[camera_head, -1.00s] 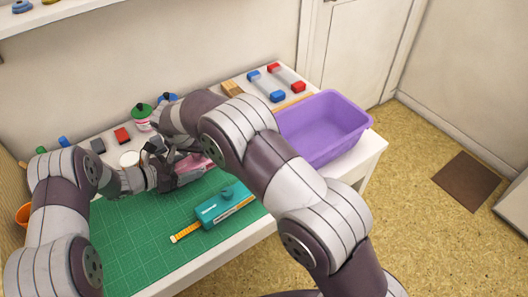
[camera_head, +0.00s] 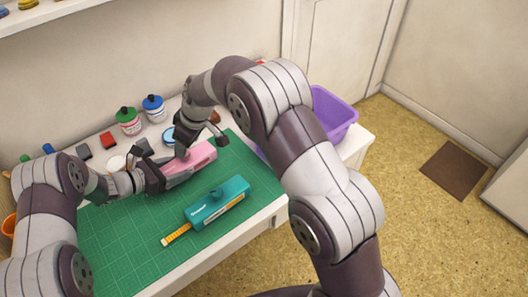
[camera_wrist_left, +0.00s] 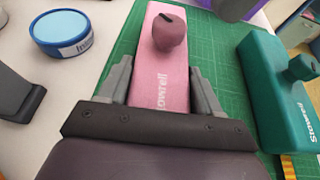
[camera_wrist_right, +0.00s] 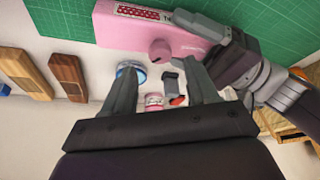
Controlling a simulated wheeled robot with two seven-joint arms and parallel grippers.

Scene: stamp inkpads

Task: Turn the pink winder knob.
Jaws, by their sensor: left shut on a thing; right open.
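The pink winder (camera_head: 202,158) lies on the green cutting mat (camera_head: 120,235), near its back edge. Its round pink knob (camera_wrist_left: 170,32) sticks up from the body and also shows in the right wrist view (camera_wrist_right: 160,50). My left gripper (camera_wrist_left: 162,88) is shut on one end of the pink body, a finger on each side, with the knob beyond the fingertips. My right gripper (camera_wrist_right: 162,76) is open and empty. It hangs above the winder by the knob, with its fingers pointing towards it; they look apart from it. In the head view the right gripper (camera_head: 202,144) partly covers the winder.
A teal winder (camera_head: 218,203) with yellow tape pulled out lies in front on the mat. A blue inkpad tin (camera_wrist_left: 62,34) is beside the pink winder. Green-capped (camera_head: 128,122) and blue-capped (camera_head: 154,109) bottles stand behind. A purple bin (camera_head: 335,112) is at the right.

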